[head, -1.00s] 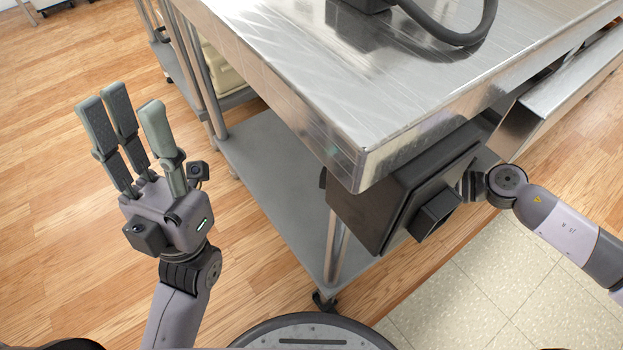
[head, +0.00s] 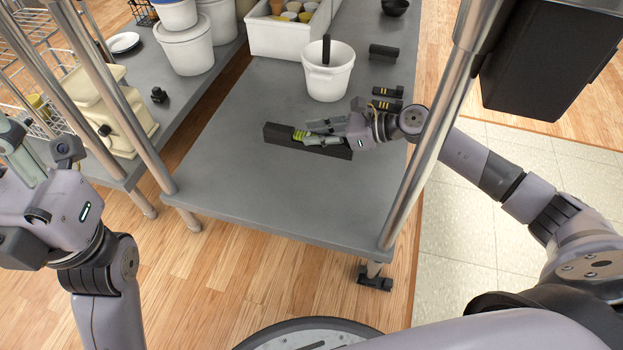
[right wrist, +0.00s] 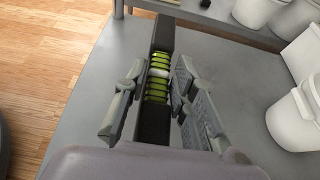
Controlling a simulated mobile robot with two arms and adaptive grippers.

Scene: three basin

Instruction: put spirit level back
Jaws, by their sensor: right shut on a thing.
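The spirit level (head: 276,133) is a black bar with a green-yellow vial section. It is low over or on the grey lower shelf (head: 240,195) of the metal table; I cannot tell if it touches. My right gripper (head: 322,131) is shut on its middle, with fingers on both sides of the green part. In the right wrist view, the level (right wrist: 163,35) runs lengthwise between the fingers (right wrist: 158,75). My left gripper (head: 20,150) is at the left edge, away from the shelf and partly cut off, so its opening is unclear.
A white bucket (head: 328,78) with a dark handle in it stands behind the level. Two black and yellow pieces (head: 387,98), a black block (head: 383,52) and a white bin (head: 262,38) share the shelf. Metal posts (head: 430,130) flank it. The shelf's front is clear.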

